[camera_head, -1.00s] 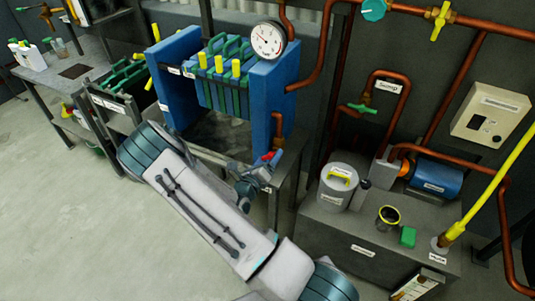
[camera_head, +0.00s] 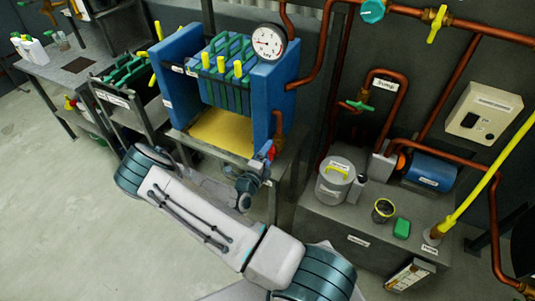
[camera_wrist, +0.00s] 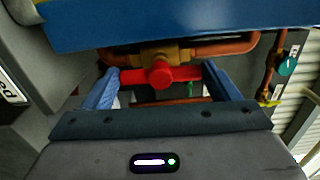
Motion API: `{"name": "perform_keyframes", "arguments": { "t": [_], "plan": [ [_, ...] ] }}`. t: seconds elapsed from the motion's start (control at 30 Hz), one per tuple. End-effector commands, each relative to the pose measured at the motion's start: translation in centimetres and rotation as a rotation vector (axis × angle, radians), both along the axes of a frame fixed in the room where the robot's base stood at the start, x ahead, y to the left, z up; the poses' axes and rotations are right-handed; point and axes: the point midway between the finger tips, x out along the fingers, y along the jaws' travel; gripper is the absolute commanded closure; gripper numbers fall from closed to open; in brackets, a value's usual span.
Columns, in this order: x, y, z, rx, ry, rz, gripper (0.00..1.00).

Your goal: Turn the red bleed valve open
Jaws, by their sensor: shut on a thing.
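The red bleed valve (camera_head: 271,151) sits at the lower right of the blue press frame, at the end of a short copper pipe. In the wrist view its red handle (camera_wrist: 160,75) lies crosswise in front of a brass body (camera_wrist: 155,54). My gripper (camera_wrist: 162,76) has one blue finger at each end of the handle and is shut on it. In the head view my gripper (camera_head: 262,168) is at the valve, partly hidden by my wrist. The handle looks upright in the head view.
The blue press frame (camera_head: 274,90) holds green plates with yellow grips above a yellow-surfaced tray (camera_head: 222,133). A round gauge (camera_head: 269,41) is at its top right. A grey bench (camera_head: 320,216) at right bears a grey canister (camera_head: 335,181), a black-and-yellow cup and a green block.

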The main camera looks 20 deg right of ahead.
Motion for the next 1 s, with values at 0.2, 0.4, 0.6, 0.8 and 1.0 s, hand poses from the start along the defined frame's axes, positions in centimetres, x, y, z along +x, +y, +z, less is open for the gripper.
{"name": "perform_keyframes", "arguments": {
  "t": [0.2, 0.4, 0.6, 0.8, 1.0],
  "plan": [
    [-0.12, 0.0, -0.13, -0.025, 0.037, -0.002, 0.41],
    [-0.12, 0.0, -0.17, -0.03, 0.043, -0.002, 0.41],
    [-0.13, 0.0, -0.17, -0.03, 0.043, -0.001, 0.41],
    [-0.08, 0.0, -0.13, -0.03, 0.041, -0.001, 0.0],
    [-0.19, 0.25, -0.11, -0.029, 0.04, 0.0, 0.0]
  ]
}}
